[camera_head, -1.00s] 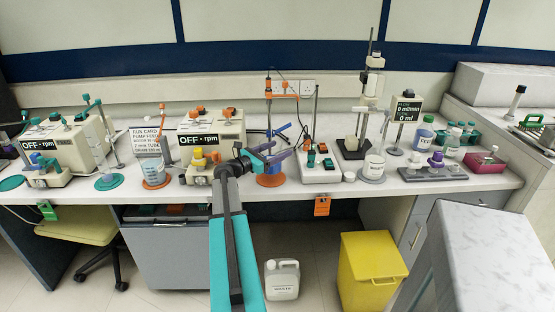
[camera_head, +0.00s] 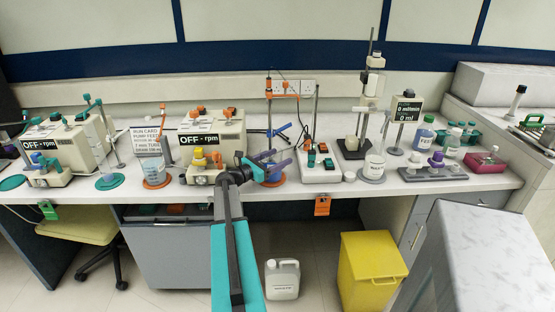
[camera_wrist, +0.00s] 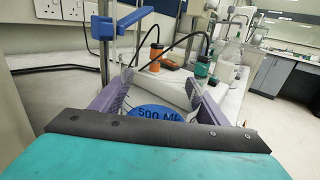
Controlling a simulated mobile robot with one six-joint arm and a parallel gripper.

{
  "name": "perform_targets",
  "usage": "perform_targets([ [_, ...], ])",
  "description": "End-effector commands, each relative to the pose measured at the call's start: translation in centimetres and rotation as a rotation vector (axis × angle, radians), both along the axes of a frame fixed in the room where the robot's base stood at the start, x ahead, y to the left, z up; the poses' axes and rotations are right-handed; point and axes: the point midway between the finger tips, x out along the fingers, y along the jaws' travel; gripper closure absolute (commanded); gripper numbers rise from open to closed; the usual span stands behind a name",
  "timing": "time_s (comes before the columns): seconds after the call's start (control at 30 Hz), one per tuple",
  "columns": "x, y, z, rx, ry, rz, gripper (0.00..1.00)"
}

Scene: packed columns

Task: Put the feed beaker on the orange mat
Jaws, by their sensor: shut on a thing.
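My gripper (camera_head: 270,165) is at the end of my arm over the middle of the bench. In the wrist view its purple fingers (camera_wrist: 155,100) are closed on a blue-marked thing reading "500 ML" (camera_wrist: 158,112), apparently the feed beaker. Its walls are hard to make out. In the head view an orange mat (camera_head: 282,181) lies directly under the fingers; I cannot tell whether the beaker touches it. Another orange mat (camera_head: 146,185) lies further left with a clear beaker (camera_head: 155,172) on it.
An orange-clamped stand (camera_head: 269,110) rises right behind my gripper. A pump (camera_head: 202,165) is close on the left, a white block with switches (camera_head: 320,165) on the right. Bottles and a white-labelled beaker (camera_head: 374,165) stand further right. The bench's front edge is near.

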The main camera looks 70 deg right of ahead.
Motion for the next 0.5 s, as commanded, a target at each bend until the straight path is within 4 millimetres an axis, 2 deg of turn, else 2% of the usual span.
perform_targets([
  [0.07, -0.02, -0.01, -0.15, -0.001, 0.001, 0.0, 0.67],
  [0.1, -0.03, -0.01, -0.17, 0.0, 0.0, 0.0, 0.26],
  [0.17, -0.03, -0.02, -0.16, 0.0, 0.0, 0.0, 0.15],
  [0.5, -0.07, -0.03, -0.08, 0.0, 0.0, -0.001, 0.14],
])
